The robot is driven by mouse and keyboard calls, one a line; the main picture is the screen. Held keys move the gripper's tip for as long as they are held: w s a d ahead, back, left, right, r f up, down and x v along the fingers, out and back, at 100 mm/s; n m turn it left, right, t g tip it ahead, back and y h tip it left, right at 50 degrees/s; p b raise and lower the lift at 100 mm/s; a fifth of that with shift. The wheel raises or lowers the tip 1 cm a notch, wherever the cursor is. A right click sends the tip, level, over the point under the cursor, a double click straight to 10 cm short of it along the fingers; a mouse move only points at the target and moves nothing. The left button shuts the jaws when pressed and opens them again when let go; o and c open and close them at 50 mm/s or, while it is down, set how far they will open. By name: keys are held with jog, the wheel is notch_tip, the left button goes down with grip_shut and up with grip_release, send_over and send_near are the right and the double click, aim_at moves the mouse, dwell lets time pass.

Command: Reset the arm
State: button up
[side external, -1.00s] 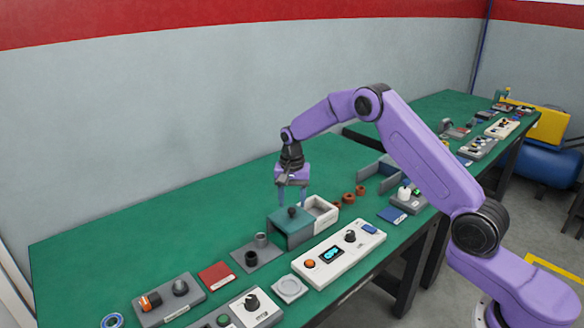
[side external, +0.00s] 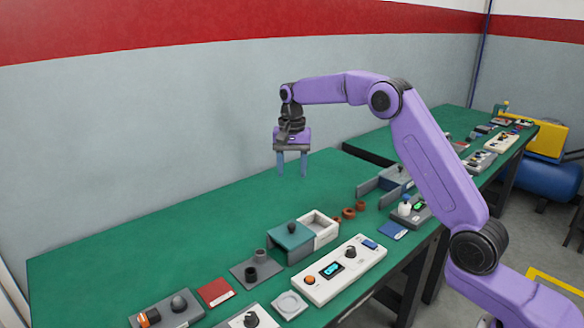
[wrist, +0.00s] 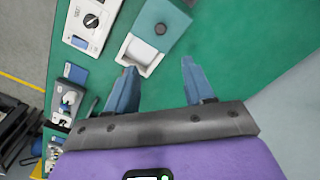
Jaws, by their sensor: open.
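My gripper (side external: 292,164) is open and empty. It hangs with its fingers pointing down, well above the green table (side external: 170,220). In the wrist view my gripper (wrist: 158,85) shows two blue fingers spread apart with nothing between them. Below and in front of it stands a box with a teal lid (side external: 290,237) and a dark knob. The box's white open tray (side external: 320,228) sticks out beside the lid. In the wrist view the teal lid (wrist: 172,22) and the white tray (wrist: 136,52) lie beyond the fingertips.
A white control unit (side external: 340,270) with a lit display stands in front of the box. A grey block with two cylinders (side external: 257,268), a red pad (side external: 215,292) and several brown rings (side external: 349,212) lie nearby. The table's back left is clear.

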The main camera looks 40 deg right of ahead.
jog(key=shift+a, duration=0.1)
jog(key=s+a+r+n, duration=0.1)
jog(key=s+a+n, duration=0.5)
jog(key=s, duration=0.4)
jog(key=s+a+r+n, duration=0.2)
jog(key=s+a+n, duration=0.35)
jog(key=s, duration=0.55)
jog(key=s+d+f+n, duration=0.2)
jog(key=s+n, duration=0.3)
jog(key=s, duration=0.7)
jog(key=s+d+f+n, duration=0.2)
jog(key=s+n, duration=0.3)
jog(key=s, duration=0.6)
jog(key=shift+s+d+f, duration=0.35)
jog(key=shift+d+f, duration=0.05)
jog(key=shift+d, duration=0.4)
